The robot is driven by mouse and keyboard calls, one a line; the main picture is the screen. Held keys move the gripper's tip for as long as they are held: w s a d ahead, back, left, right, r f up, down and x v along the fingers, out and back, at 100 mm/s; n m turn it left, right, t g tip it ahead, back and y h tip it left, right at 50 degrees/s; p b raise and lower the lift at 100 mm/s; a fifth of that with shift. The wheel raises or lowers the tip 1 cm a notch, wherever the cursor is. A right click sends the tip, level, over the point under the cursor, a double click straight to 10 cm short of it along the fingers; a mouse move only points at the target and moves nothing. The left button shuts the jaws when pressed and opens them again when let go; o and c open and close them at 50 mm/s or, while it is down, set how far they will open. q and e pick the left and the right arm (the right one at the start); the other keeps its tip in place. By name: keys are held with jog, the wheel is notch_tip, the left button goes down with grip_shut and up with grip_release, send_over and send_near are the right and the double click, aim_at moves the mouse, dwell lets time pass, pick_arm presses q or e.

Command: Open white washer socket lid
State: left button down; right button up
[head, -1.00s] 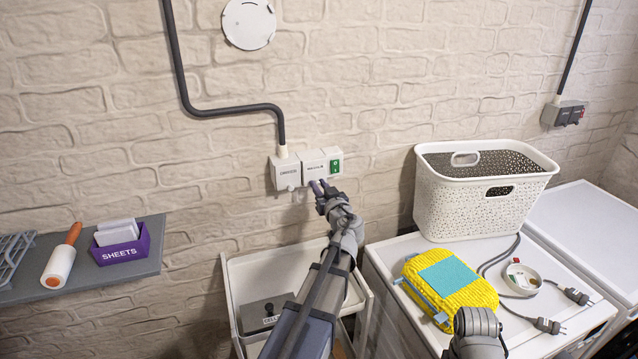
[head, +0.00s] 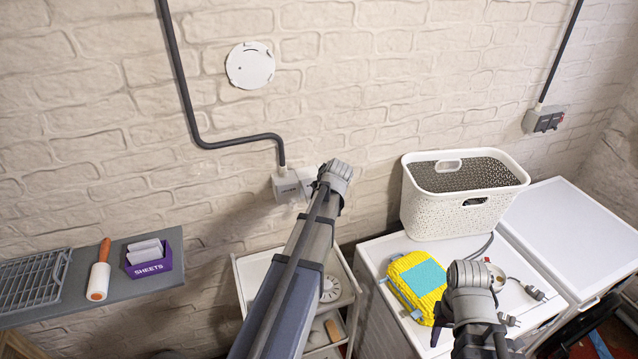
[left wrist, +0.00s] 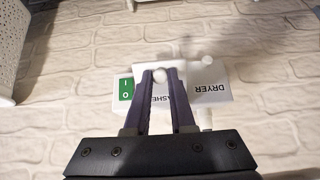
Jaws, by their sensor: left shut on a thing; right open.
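The white twin socket box (head: 287,188) is on the brick wall, mostly behind my left arm in the head view. In the left wrist view its washer part (left wrist: 160,98) sits between the green switch (left wrist: 126,89) and the dryer part (left wrist: 210,88). My left gripper (left wrist: 160,80) is shut on a small round white knob (left wrist: 160,75) at the washer part. A blurred white panel (left wrist: 152,48) shows past the fingertips; its exact tilt is unclear. My left fingers are hidden in the head view. My right gripper (head: 437,325) is open and empty beside the yellow pack.
A white basket (head: 460,203), a yellow pack (head: 405,275) and plugs (head: 535,293) are on the white machine. A cart (head: 250,275) stands below the socket. A shelf (head: 110,290) holds a purple box (head: 150,268), a roller (head: 98,280) and a rack (head: 30,285).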

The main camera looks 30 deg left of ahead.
pick_arm(q)
jog(key=r+g+h+p, duration=0.1)
jog(key=p, duration=0.1)
jog(key=r+g+h+p, duration=0.1)
jog(key=r+h+p, duration=0.1)
jog(key=w+r+g+h+p, duration=0.1)
jog(key=p, duration=0.2)
jog(key=shift+a+r+g, duration=0.2)
jog(key=shift+a+g, duration=0.1)
jog(key=shift+a, duration=0.1)
jog(key=shift+w+a+r+g+h+p, duration=0.1)
jog(key=shift+r+g+h+p, duration=0.2)
jog(key=shift+h, duration=0.2)
jog(key=shift+a+r+g+h+p, duration=0.1)
jog(key=shift+r+g+h+p, duration=0.15)
jog(key=shift+g+h, duration=0.2)
jog(key=shift+w+a+r+g+h, duration=0.15)
jog(key=shift+r+g+h, duration=0.1)
jog(key=shift+g+h, duration=0.2)
jog(key=shift+a+r+g+h, duration=0.15)
jog(key=shift+r+g+h, duration=0.15)
jog(key=shift+h, duration=0.2)
jog(key=c, duration=0.8)
grip_release()
jog(key=shift+o, duration=0.2)
